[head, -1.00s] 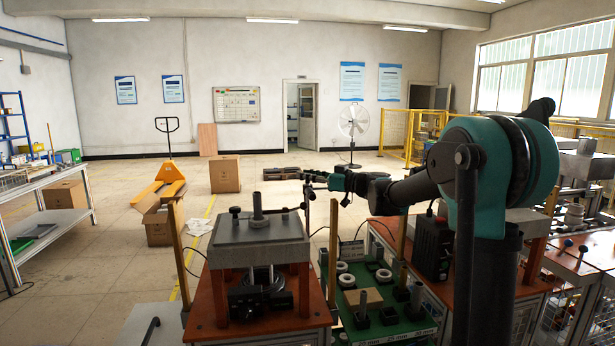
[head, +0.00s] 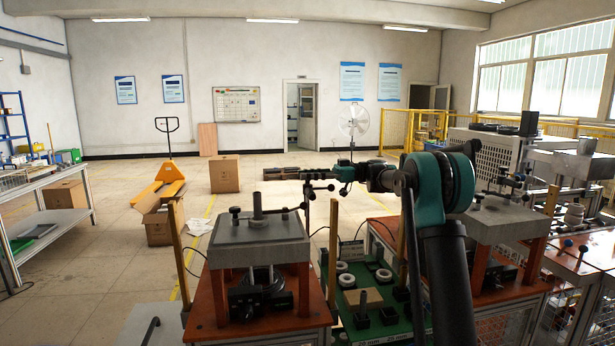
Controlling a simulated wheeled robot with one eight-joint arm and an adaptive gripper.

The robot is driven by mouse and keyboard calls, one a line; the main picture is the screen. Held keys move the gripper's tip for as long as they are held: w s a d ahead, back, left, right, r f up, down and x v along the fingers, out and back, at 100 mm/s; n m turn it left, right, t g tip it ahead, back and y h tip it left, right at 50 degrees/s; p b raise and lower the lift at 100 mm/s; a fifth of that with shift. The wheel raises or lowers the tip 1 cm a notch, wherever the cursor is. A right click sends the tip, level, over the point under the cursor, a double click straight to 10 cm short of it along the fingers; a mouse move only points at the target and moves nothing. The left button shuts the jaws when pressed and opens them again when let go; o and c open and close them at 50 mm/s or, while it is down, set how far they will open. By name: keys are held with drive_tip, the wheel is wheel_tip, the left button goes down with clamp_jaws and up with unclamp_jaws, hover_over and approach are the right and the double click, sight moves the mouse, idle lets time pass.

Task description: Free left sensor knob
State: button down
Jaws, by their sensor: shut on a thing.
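My gripper (head: 318,175) is small and dark at the far left end of my arm, beyond the back right corner of the left heater station. The exact contact is too small to see, and the fingertips blend with dark things on the floor behind. The left heater (head: 257,232) is a grey block on orange-brown legs, with black knobs and a short post on top.
A green board (head: 375,290) with white rings and dark posts lies right of the left station. A second heater (head: 495,220) stands farther right, partly behind my arm. Brass-coloured posts (head: 180,250) rise at the station edges.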

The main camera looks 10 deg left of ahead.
drive_tip(key=shift+n+g+h, duration=0.7)
drive_tip(key=shift+n+g, duration=0.5)
drive_tip(key=shift+g, duration=0.6)
drive_tip(key=c, duration=1.2)
unclamp_jaws()
drive_tip(key=shift+a, duration=0.1)
wheel_tip(320, 180, up, 10)
